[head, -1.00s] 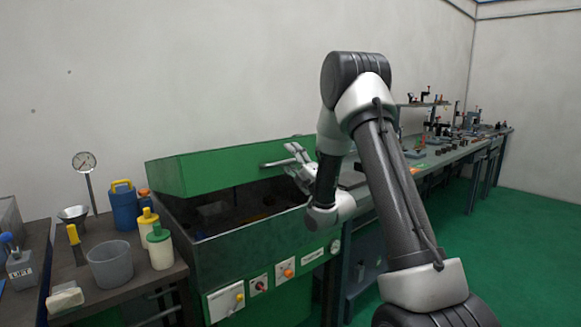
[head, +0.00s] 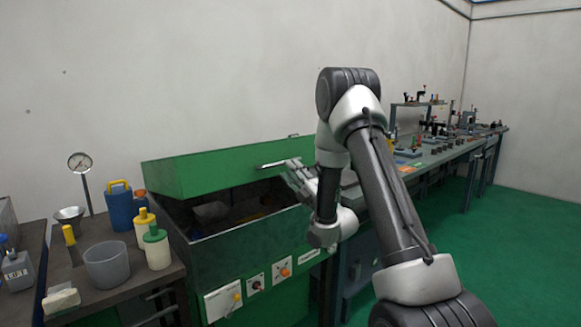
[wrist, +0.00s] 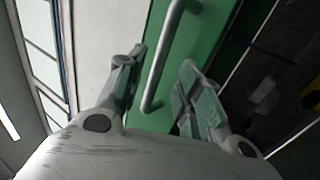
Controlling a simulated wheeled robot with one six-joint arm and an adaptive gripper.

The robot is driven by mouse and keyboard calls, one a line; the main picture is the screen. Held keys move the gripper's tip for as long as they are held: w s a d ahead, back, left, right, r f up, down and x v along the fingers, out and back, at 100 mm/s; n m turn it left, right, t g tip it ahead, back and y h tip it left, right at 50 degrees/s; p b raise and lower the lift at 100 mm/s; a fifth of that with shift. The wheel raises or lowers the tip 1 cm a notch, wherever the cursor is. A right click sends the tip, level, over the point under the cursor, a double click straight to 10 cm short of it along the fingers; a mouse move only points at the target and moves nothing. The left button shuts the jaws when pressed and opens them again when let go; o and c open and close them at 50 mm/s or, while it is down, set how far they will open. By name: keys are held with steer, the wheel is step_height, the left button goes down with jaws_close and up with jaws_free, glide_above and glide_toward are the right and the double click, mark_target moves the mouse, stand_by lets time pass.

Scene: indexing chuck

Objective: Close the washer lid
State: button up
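The green washer lid (head: 222,170) stands part way open over the dark tub of the green washer (head: 250,243). A pale bar handle (head: 283,163) runs along the lid's front face. My gripper (head: 299,178) is at the right end of this handle. In the wrist view my gripper (wrist: 158,92) is open, with the handle (wrist: 160,58) passing between its two fingers. The handle looks clear of both fingers there. The lid's green face (wrist: 145,115) lies behind the handle. My forearm hides the right end of the washer.
A side table (head: 125,286) on the left holds a grey bucket (head: 107,266), bottles (head: 157,247) and a blue jug (head: 120,208). A long workbench (head: 440,158) with small fixtures runs back right. The green floor at right is clear.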

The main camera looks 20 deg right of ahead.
steer(key=f, duration=0.1)
steer(key=s+f, duration=0.1)
steer(key=f, duration=0.1)
steer(key=shift+s+d+f, duration=0.1)
steer(key=shift+s+d, duration=0.1)
stand_by(0.3)
